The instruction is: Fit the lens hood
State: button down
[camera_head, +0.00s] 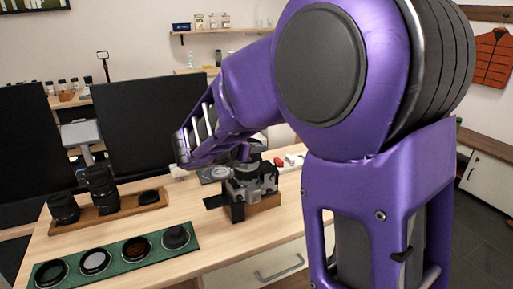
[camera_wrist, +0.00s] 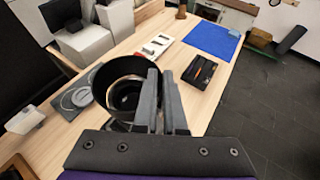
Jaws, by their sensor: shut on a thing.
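The lens hood (camera_wrist: 107,72) is a black open ring in the wrist view. My gripper (camera_wrist: 161,76) is shut on the right part of its wall. Through the hood I see the round glass of a lens (camera_wrist: 126,96); whether the hood touches the lens or is held just above it, I cannot tell. In the head view the camera (camera_head: 248,184) rests on a small wooden block with its lens facing up, and the dark hood (camera_head: 256,141) shows over it. My arm covers part of this, and the fingertips are hidden there.
A green mat (camera_head: 150,262) with several round filters lies at the front. A wooden tray (camera_head: 125,210) with lenses stands at left. In the wrist view, a blue mat (camera_wrist: 212,40), a black case (camera_wrist: 199,72) and a white tray (camera_wrist: 153,47) lie beyond the hood. Dark panels stand behind.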

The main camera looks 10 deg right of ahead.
jog(key=shift+f+b, duration=0.35)
jog(key=shift+f, duration=0.1)
dwell(0.3)
jog(key=shift+r, duration=0.1)
dwell(0.5)
jog(key=c, duration=0.7)
grip_release()
notch_tip(320, 180, up, 7)
jog(key=p, duration=0.6)
